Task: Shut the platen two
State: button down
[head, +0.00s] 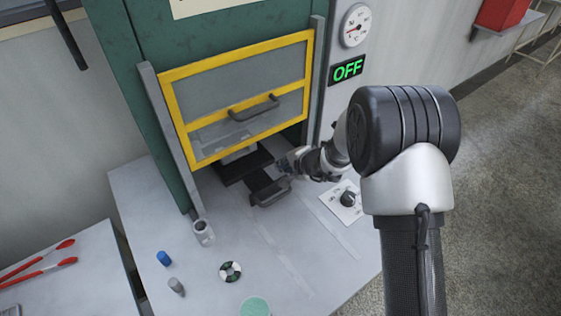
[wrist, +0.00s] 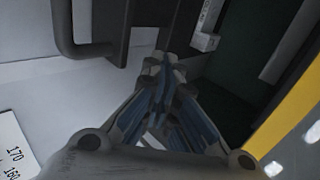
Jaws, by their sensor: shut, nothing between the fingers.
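A green press (head: 120,60) stands on a grey bench, with a dark platen (head: 240,165) low in its opening. A dark handle (head: 268,190) sticks out in front of it; the handle also shows in the wrist view (wrist: 68,35). No number marking it as platen two is readable. My gripper (head: 288,165) is at the opening, just right of and behind the handle's front bar. In the wrist view, its fingers (wrist: 163,62) are together and empty, pointing at the dark parts. Whether they touch them I cannot tell.
A yellow-framed guard (head: 245,70) with a handle hangs above the opening, partly raised. A dial knob (head: 347,199) sits on the bench at right. A gauge (head: 357,26) and a green OFF display (head: 347,69) are above. Small items, including a blue cylinder (head: 163,258), lie at the front left.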

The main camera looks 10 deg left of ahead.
aim_at(263, 156)
jog(key=x, duration=0.8)
jog(key=shift+a+f, duration=0.15)
jog(key=shift+w, duration=0.1)
jog(key=w+a, duration=0.1)
jog(key=w+a+b, duration=0.1)
jog(key=a, duration=0.1)
jog(key=shift+w+a+f, duration=0.1)
jog(key=shift+w+a, duration=0.05)
jog(key=shift+w, duration=0.15)
jog(key=shift+w+a, duration=0.1)
jog(key=shift+a, duration=0.05)
jog(key=shift+r, duration=0.3)
